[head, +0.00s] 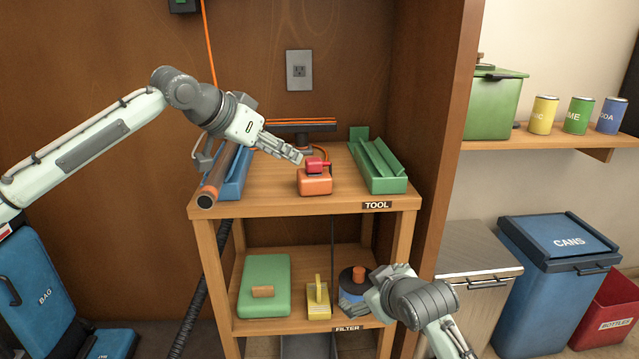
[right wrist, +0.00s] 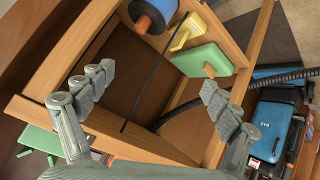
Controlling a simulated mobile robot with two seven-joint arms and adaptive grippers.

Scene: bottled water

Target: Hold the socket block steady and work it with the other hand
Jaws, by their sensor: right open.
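The socket block appears to be the orange block (head: 315,183) with a red piece (head: 317,165) on top, on the upper tool shelf. My left gripper (head: 300,157) points at it from the upper left, its fingertips close beside the red piece. I cannot tell whether they touch, or whether its fingers are parted. My right gripper (head: 362,290) is low, in front of the lower shelf's right side. It partly hides a dark and blue spool (head: 350,280). In the right wrist view its fingers (right wrist: 155,90) are wide apart with nothing between them.
A blue trough (head: 234,172) with a pipe (head: 212,184) lies left of the block; a green trough (head: 380,168) lies right. The lower shelf holds a green case (head: 264,285) and a yellow brush-like tool (head: 318,298). A cabinet wall (head: 445,130) rises at the right.

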